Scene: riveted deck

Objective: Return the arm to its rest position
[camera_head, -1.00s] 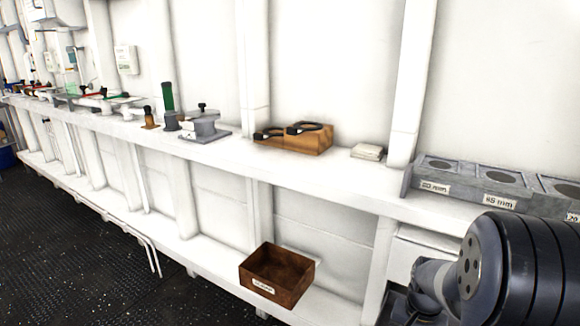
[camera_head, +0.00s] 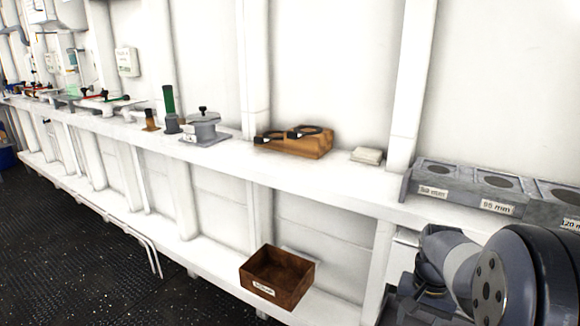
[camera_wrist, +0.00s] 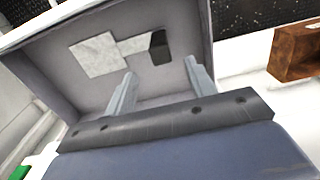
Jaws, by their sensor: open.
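My arm (camera_head: 455,270) shows at the lower right of the head view, with a large dark joint in front of the shelf edge. My gripper (camera_wrist: 160,68) shows only in the wrist view; its two pale fingers stand apart with nothing held between them. Beyond the fingers is a grey open box or tray (camera_wrist: 60,55). It holds pale flat pieces (camera_wrist: 95,54) and a small dark block (camera_wrist: 160,47). I cannot tell how far the fingertips are from it.
A brown labelled box (camera_head: 290,290) sits on the lower shelf; a brown box also shows in the wrist view (camera_wrist: 296,53). The upper shelf (camera_head: 330,178) carries a wooden block with black rings (camera_head: 300,143), a grey lidded pot (camera_head: 202,128) and a grey sizing block (camera_head: 465,192). Dark floor lies left.

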